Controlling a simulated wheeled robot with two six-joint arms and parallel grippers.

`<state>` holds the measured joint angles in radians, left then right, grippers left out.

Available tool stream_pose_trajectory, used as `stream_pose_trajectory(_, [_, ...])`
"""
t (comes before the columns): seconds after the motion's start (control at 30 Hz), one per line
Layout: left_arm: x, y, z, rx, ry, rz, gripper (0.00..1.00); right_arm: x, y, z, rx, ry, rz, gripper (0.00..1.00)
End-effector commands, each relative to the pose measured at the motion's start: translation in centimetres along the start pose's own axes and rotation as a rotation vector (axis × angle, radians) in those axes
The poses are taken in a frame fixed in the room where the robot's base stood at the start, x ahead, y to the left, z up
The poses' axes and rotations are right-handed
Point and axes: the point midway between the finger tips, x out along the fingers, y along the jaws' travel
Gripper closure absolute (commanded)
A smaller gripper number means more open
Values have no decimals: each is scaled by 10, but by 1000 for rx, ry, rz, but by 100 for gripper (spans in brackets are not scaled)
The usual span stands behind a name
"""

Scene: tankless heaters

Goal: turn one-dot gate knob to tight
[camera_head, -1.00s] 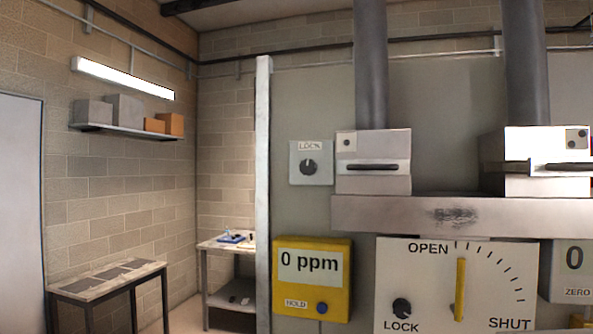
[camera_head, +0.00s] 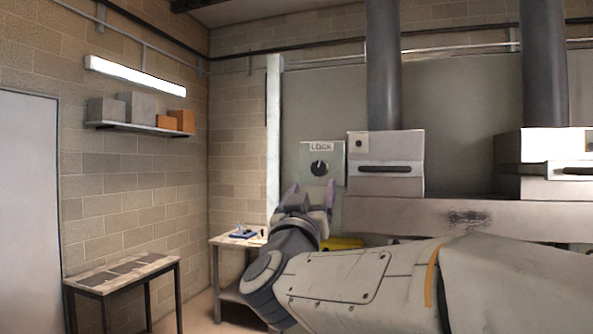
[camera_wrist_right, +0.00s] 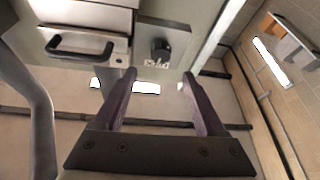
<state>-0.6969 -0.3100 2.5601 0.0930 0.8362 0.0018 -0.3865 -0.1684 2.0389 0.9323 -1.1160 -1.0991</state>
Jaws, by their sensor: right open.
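The one-dot gate (camera_head: 386,182) is a pale box with one dark dot and a dark slotted handle, under a grey pipe. Left of it, a grey plate carries a round black knob (camera_head: 320,168) under a LOCK label. The knob's light mark looks roughly upward. In the right wrist view, the knob (camera_wrist_right: 160,48) appears upside down beyond the fingertips, beside the gate box (camera_wrist_right: 85,20). My right gripper (camera_head: 311,192) is open and empty, just below the knob plate; its purple-grey fingers (camera_wrist_right: 158,78) are apart from the knob. My left gripper is out of view.
A second gate box (camera_head: 520,181) stands right on the metal ledge (camera_head: 400,217). My right arm covers most of the yellow meter (camera_head: 345,243) and the dial panel below. A white post (camera_head: 274,130) stands left of the knob plate. Tables stand farther left.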

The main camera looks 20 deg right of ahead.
Motion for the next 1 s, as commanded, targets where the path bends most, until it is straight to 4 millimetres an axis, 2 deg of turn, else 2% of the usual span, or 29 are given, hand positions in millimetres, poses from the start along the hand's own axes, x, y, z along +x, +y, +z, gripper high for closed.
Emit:
stream_pose_trajectory(0.2, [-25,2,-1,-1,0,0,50,44,1,-3,-4,-3,1,27])
stream_pose_trajectory(0.4, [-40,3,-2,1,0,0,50,76,0,-2,-2,-2,-1,27])
stream_pose_trajectory(0.6, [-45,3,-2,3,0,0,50,90,0,-1,0,-1,-4,27])
stream_pose_trajectory(0.87, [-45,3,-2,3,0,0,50,91,-1,1,1,-1,-5,27])
stream_pose_trajectory(0.9, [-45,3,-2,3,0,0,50,91,-1,1,1,-1,-5,31])
stream_pose_trajectory(0.97, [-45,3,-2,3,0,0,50,91,-1,1,1,-1,-5,54])
stream_pose_trajectory(1.0, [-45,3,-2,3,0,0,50,91,-1,1,1,-1,-5,69])
